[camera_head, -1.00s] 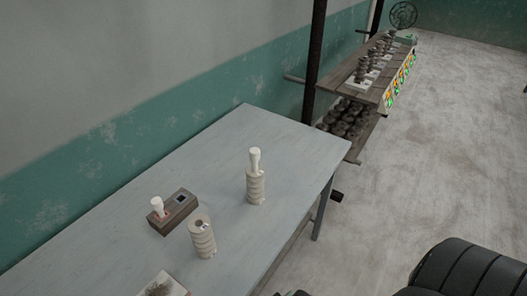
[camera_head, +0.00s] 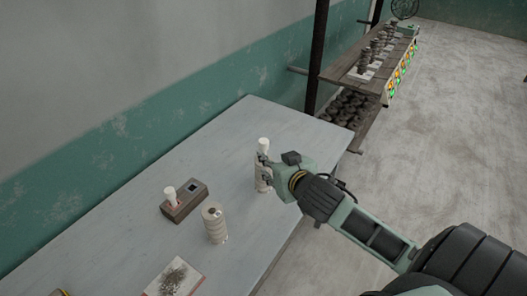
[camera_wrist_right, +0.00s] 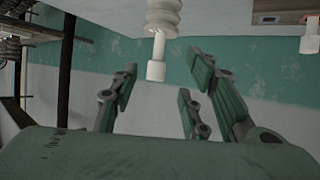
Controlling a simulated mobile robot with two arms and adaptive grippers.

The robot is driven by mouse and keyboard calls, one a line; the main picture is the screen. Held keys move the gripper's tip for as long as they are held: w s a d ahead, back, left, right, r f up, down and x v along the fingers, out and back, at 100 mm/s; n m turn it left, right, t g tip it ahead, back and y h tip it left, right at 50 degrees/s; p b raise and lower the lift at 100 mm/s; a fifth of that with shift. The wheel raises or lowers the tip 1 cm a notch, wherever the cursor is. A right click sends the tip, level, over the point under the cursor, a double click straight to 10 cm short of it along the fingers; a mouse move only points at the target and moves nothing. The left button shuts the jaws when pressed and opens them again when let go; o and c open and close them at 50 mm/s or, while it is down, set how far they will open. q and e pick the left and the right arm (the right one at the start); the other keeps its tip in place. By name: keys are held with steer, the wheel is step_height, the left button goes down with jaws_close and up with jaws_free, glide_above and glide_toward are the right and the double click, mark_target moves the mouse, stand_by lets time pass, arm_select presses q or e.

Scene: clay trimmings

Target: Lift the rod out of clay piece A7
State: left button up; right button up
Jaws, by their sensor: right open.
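A ribbed pale clay piece (camera_head: 262,185) stands upright on the table with a white rod (camera_head: 263,144) sticking out of its top. My right gripper (camera_head: 268,170) is beside it, coming from the right and covering part of it. In the right wrist view the picture is inverted: the clay piece (camera_wrist_right: 163,14) hangs from the top and the rod's end (camera_wrist_right: 156,69) lies between the open fingers (camera_wrist_right: 154,88), with gaps on both sides. A second ribbed clay piece (camera_head: 215,226) stands nearer, no rod visible in it. No A7 label is readable. My left gripper is out of view.
A brown block (camera_head: 188,205) with a dark square and a white peg (camera_head: 170,194) is on the table (camera_head: 120,235) left of the clay pieces. A white tile (camera_head: 155,290) with dark trimmings lies in front. A shelf (camera_head: 350,78) stands behind.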

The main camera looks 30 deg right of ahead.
mark_target(266, 147)
steer(key=w, duration=0.1)
steer(key=w+d+r+t, duration=0.1)
steer(key=w, duration=0.1)
steer(key=shift+w+d+r, duration=0.15)
steer(key=p+x, duration=0.1)
steer(key=x, duration=0.1)
steer(key=p+x, duration=0.1)
steer(key=x, duration=0.1)
steer(key=shift+w+d+f, duration=0.1)
steer(key=shift+w+f, duration=0.05)
steer(key=shift+f, duration=0.2)
steer(key=shift+w+f, duration=0.3)
steer(key=shift+w, duration=0.15)
jaws_close()
